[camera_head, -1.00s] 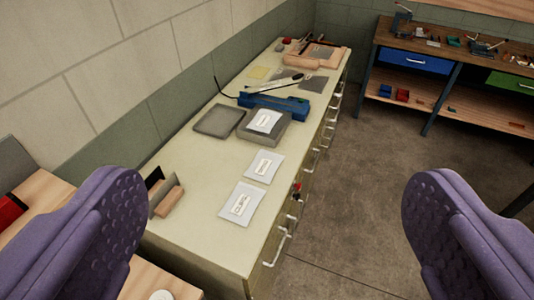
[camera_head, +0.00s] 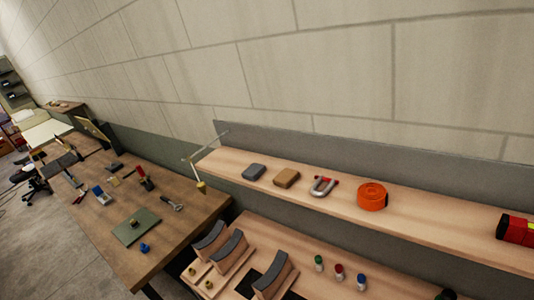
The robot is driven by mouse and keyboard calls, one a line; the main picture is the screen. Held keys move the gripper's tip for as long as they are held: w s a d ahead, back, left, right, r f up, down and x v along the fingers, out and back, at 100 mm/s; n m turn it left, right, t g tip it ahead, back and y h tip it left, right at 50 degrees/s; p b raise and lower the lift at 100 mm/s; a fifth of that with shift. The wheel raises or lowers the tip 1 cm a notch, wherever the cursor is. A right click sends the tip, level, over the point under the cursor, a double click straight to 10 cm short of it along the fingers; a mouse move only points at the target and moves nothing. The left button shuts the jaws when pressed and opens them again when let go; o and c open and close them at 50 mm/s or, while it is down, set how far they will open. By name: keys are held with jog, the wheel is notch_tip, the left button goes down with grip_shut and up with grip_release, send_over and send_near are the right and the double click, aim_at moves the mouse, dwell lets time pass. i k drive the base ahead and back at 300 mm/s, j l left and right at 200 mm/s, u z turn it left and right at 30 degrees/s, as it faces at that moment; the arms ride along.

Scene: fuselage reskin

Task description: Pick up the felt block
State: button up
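Two small rounded blocks sit side by side on a wooden shelf (camera_head: 330,199): a blue-grey block (camera_head: 254,171) on the left and a tan-brown block (camera_head: 286,178) just right of it. I cannot tell for sure which one is felt. Both look upright and apart from each other. My gripper does not show in the current view.
On the shelf, right of the blocks, are a red-tipped horseshoe magnet (camera_head: 323,187), an orange tape roll (camera_head: 372,196) and a red-and-black object (camera_head: 515,229). Below are curved grey pieces (camera_head: 273,274) and small capped bottles (camera_head: 339,272). A wooden workbench (camera_head: 100,228) with tools is left.

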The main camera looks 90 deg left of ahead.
aim_at(255, 170)
jog(key=u, duration=2.3)
jog(key=i+j+z, duration=0.25)
jog(key=i+j, duration=0.2)
jog(key=i+j+z, duration=0.25)
jog(key=j, duration=0.3)
jog(key=i, duration=0.1)
